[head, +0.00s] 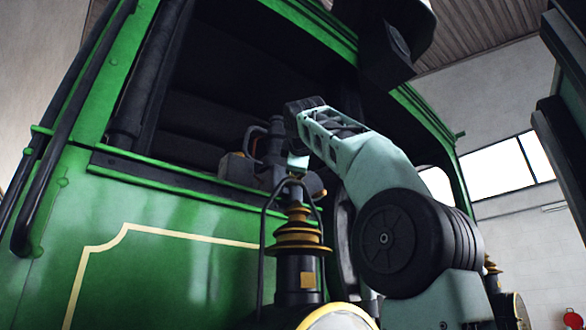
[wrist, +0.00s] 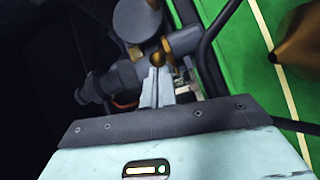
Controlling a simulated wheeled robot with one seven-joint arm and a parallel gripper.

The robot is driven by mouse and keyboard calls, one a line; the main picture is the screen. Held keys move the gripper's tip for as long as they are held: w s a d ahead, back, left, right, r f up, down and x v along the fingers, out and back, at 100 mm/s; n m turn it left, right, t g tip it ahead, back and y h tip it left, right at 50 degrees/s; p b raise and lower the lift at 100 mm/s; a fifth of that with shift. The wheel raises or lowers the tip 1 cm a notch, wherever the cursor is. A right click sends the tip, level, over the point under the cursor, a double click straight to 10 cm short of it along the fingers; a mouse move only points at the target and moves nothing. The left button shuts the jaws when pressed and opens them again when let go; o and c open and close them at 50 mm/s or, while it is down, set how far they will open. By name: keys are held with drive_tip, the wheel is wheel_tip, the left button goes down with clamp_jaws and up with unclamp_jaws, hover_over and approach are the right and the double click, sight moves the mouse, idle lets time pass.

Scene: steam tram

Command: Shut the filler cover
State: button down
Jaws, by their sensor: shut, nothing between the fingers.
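A round dark grey disc (wrist: 138,20), which may be the filler cover, shows at the top of the wrist view beside brass fittings (wrist: 180,42). I cannot tell whether it stands open or lies shut. My gripper's grey fingers (wrist: 157,72) are together and empty, with their tips close to the brass parts just below the disc; contact is unclear. In the head view my gripper (head: 298,162) is at the cab opening, among dark fittings (head: 270,150) and behind the lamp top. Its fingertips and the cover cannot be made out there.
A black and brass lamp (head: 299,240) stands in front of the gripper. The green tram panel (head: 170,262) with a cream line fills the left. A black handrail (head: 55,130) runs up the left edge. A dark pipe (wrist: 208,55) passes right of the fingers in the wrist view.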

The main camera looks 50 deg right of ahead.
drive_tip(key=shift+s+d+p, duration=0.15)
drive_tip(key=shift+s+d, duration=0.05)
drive_tip(key=shift+d, duration=0.4)
drive_tip(key=shift+s+d+p, duration=0.15)
drive_tip(key=shift+s+d, duration=0.05)
drive_tip(key=shift+d, duration=0.4)
drive_tip(key=shift+s+d, duration=0.15)
